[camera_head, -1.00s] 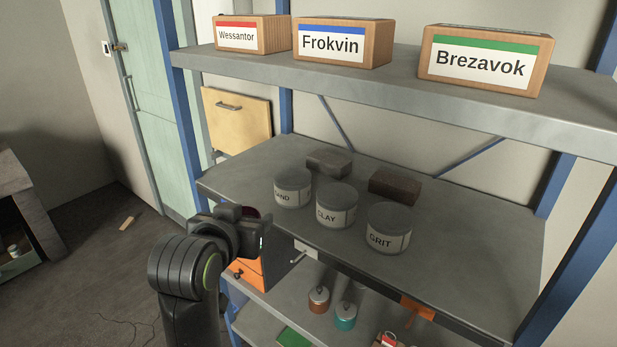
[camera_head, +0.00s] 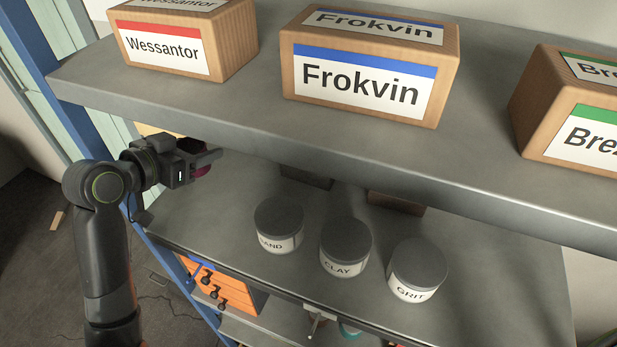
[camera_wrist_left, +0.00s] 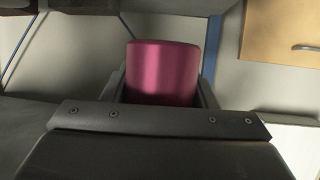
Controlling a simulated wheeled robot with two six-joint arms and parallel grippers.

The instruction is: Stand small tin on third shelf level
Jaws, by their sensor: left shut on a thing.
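My left gripper (camera_head: 205,160) is shut on a small magenta tin (camera_head: 202,171). In the head view the tin is mostly hidden behind the fingers. In the left wrist view the tin (camera_wrist_left: 163,72) sits between the two fingers. The gripper is at the left end of the shelving, just below the upper shelf (camera_head: 330,150) and above the shelf with the canisters (camera_head: 200,225). I cannot tell from these frames which of these is the third level. My right gripper is not in view.
Three boxes, Wessantor (camera_head: 180,50), Frokvin (camera_head: 360,85) and Brezavok (camera_head: 575,120), stand on the upper shelf. SAND (camera_head: 279,228), CLAY (camera_head: 345,247) and GRIT (camera_head: 416,269) canisters stand below, with dark blocks behind. Orange drawers (camera_head: 222,287) sit lower. The canister shelf's left part is clear.

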